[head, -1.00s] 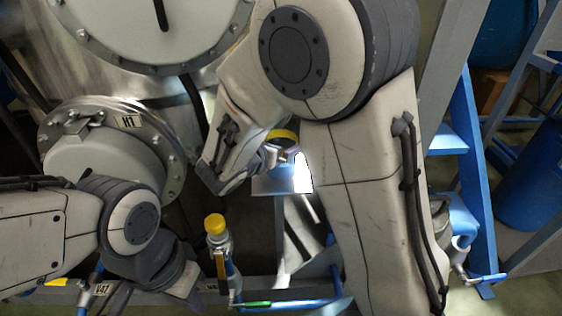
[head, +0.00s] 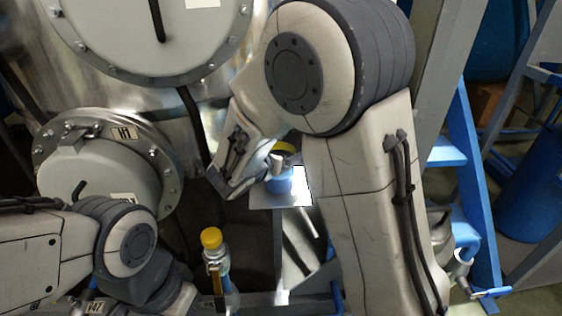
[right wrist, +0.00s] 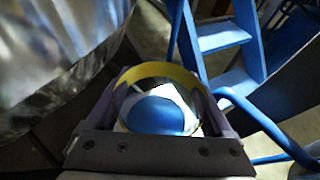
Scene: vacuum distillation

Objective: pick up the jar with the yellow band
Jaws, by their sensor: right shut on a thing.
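The jar with the yellow band (head: 284,147) is partly hidden behind my right gripper and forearm in the head view. In the right wrist view, its yellow band (right wrist: 158,70) curves between the two fingers. My right gripper (head: 277,165) is shut on the jar; in the right wrist view, the gripper (right wrist: 160,95) has a finger on each side of it. Blue and white show inside the ring; I cannot tell whether the blue belongs to the jar. My left arm enters at lower left, with its fingers out of sight.
A small pale platform (head: 293,193) stands below the right gripper. A yellow-capped bottle-like item (head: 212,240) stands to its left. The large steel vessel (head: 110,90) with flanged covers fills the left. Blue steps (head: 463,180) and a blue drum (head: 530,185) are at right.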

